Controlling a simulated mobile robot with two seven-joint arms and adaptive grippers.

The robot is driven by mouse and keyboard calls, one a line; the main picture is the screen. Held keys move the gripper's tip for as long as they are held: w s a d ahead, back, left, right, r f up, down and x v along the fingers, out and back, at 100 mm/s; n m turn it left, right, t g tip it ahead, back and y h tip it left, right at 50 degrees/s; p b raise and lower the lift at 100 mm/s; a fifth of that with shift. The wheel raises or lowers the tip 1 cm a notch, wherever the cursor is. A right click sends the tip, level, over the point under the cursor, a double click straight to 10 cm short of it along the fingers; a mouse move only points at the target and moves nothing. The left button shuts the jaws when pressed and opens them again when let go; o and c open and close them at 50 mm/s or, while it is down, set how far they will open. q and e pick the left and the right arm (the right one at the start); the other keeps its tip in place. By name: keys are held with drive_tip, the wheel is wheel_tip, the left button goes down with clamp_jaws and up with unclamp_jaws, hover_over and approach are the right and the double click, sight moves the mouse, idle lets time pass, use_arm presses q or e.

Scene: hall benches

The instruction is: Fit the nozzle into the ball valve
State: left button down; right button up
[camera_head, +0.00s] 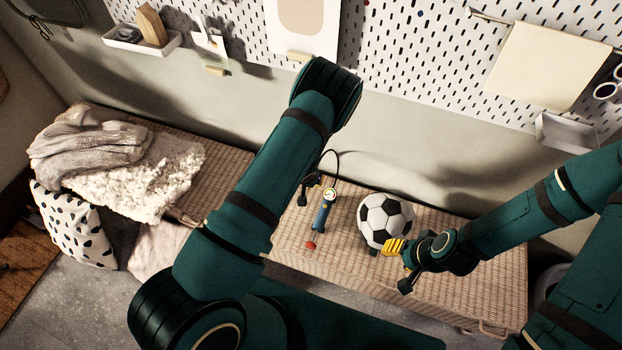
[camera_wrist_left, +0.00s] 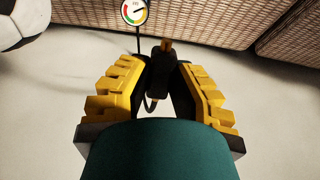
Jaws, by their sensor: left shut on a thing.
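The nozzle (camera_wrist_left: 166,46), a black fitting with a brass-coloured tip, is between the yellow fingers of my left gripper (camera_wrist_left: 159,68), which is shut on it. In the head view that gripper is mostly hidden behind my left arm. The black-and-white ball (camera_head: 385,218) sits on the bench and shows at the upper left of the wrist view (camera_wrist_left: 18,22), apart from the nozzle. I cannot make out its valve. My right gripper (camera_head: 394,246) has its yellow fingers against or just beside the ball's lower right side; I cannot tell its opening.
A blue pump (camera_head: 322,215) with a round gauge (camera_wrist_left: 134,11) and black hose (camera_head: 337,163) stands left of the ball on the woven bench (camera_head: 450,285). A small red piece (camera_head: 310,245) is near its foot. Blankets (camera_head: 135,185) cover the bench's left end. A pegboard (camera_head: 420,50) is behind.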

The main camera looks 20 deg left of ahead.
use_arm(q)
drive_tip(key=shift+d+r+t+b, duration=0.55)
drive_tip(key=shift+d+r+t, duration=0.55)
drive_tip(key=shift+d+r, duration=0.5)
drive_tip(key=shift+d+r, duration=0.1)
drive_tip(key=shift+d, duration=0.05)
drive_tip(key=shift+s+d+r+t+b, duration=0.1)
drive_tip(key=shift+d+r+t+b, duration=0.5)
drive_tip(key=shift+d, duration=0.2)
drive_tip(key=shift+d+r+t+b, duration=0.4)
drive_tip(key=shift+d+r+t, duration=0.1)
drive_tip(key=shift+d+r, duration=0.25)
drive_tip(key=shift+d, duration=0.1)
drive_tip(key=shift+s+d+r+t+b, duration=0.1)
drive_tip(key=shift+d+r+t+b, duration=0.45)
drive_tip(key=shift+d+b, duration=0.25)
drive_tip(key=shift+d+r+t+b, duration=0.45)
drive_tip(key=shift+d+t+b, duration=0.2)
drive_tip(key=shift+d, duration=0.15)
